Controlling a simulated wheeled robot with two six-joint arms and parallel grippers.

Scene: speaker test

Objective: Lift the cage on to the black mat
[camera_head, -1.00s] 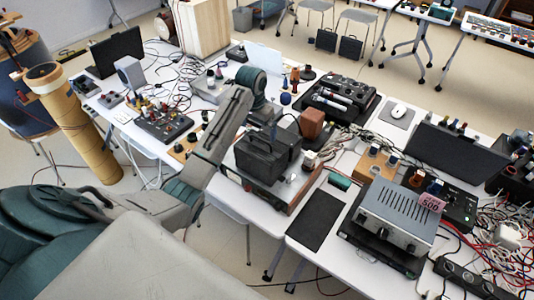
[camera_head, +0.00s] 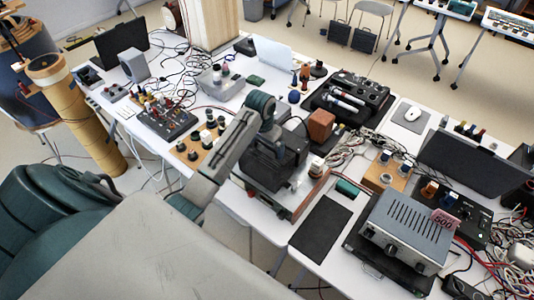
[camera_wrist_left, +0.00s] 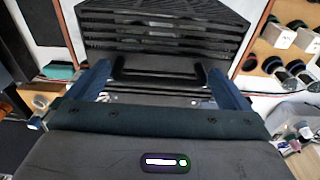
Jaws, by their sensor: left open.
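The cage (camera_head: 268,170) is a dark, box-like slatted thing with a handle on top. It stands on a low unit on the white table, left of the black mat (camera_head: 322,229), which lies flat and bare. My left gripper (camera_head: 272,138) is over the cage in the head view, its fingers hard to make out against the dark cage. In the left wrist view the open blue fingers (camera_wrist_left: 157,75) are to the left and right of the black handle, with the slatted cage top (camera_wrist_left: 165,35) beyond. Contact with the handle cannot be told. My right gripper is not in view.
A silver amplifier (camera_head: 402,228) stands right of the mat. A brown block (camera_head: 321,125) and tangled cables (camera_head: 345,150) are behind the cage. A board with knobs (camera_head: 202,143) is to its left.

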